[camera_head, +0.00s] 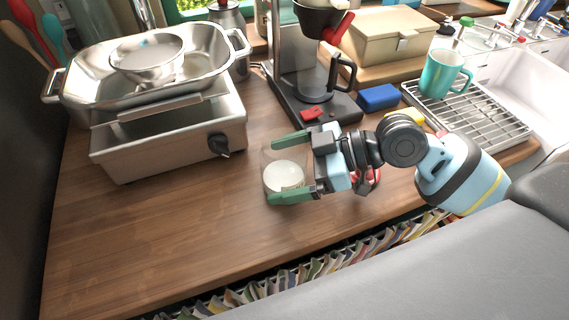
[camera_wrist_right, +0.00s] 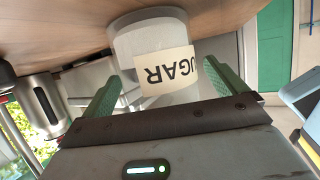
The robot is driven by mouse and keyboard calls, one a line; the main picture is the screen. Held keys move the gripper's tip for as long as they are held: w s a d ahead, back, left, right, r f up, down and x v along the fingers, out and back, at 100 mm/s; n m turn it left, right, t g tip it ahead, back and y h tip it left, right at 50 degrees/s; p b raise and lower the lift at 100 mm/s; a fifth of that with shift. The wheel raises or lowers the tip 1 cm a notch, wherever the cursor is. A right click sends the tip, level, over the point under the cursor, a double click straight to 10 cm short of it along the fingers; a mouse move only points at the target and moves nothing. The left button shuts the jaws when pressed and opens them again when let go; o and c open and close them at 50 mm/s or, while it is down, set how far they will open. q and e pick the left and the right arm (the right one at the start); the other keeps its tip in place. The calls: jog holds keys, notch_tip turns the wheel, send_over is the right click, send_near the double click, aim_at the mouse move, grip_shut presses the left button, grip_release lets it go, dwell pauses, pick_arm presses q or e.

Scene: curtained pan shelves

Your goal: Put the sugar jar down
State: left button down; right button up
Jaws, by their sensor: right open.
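The sugar jar (camera_head: 285,178) is a clear jar with white contents, upright on the wooden counter (camera_head: 190,225). In the right wrist view the jar (camera_wrist_right: 165,70) appears upside down, its label reading "UGAR", with its base at the wood. My right gripper (camera_head: 273,170) is open, its green fingers on either side of the jar. In the wrist view the fingers (camera_wrist_right: 162,95) also stand to both sides of it. I cannot tell whether either finger touches the glass. My left gripper is not in view.
A steel cooker (camera_head: 170,135) with a roasting pan (camera_head: 88,78) stands at left. A coffee maker (camera_head: 335,105), blue sponge (camera_head: 378,98) and drying rack (camera_head: 480,120) with a teal mug (camera_head: 445,73) are behind and right. The counter's front left is clear; a curtain (camera_head: 330,268) hangs below its edge.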

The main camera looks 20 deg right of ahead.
jog(key=b+v, duration=0.1)
jog(key=v, duration=0.5)
jog(key=shift+d, duration=0.25)
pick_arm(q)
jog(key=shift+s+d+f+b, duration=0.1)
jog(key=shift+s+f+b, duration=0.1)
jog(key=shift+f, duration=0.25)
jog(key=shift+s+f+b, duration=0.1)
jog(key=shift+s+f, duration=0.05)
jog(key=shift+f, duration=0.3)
pick_arm(e)
jog(key=shift+s+d+r, duration=0.25)
jog(key=shift+d+r, duration=0.15)
jog(key=shift+d, duration=0.05)
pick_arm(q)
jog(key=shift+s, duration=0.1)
pick_arm(e)
jog(key=c, duration=1.3)
grip_shut()
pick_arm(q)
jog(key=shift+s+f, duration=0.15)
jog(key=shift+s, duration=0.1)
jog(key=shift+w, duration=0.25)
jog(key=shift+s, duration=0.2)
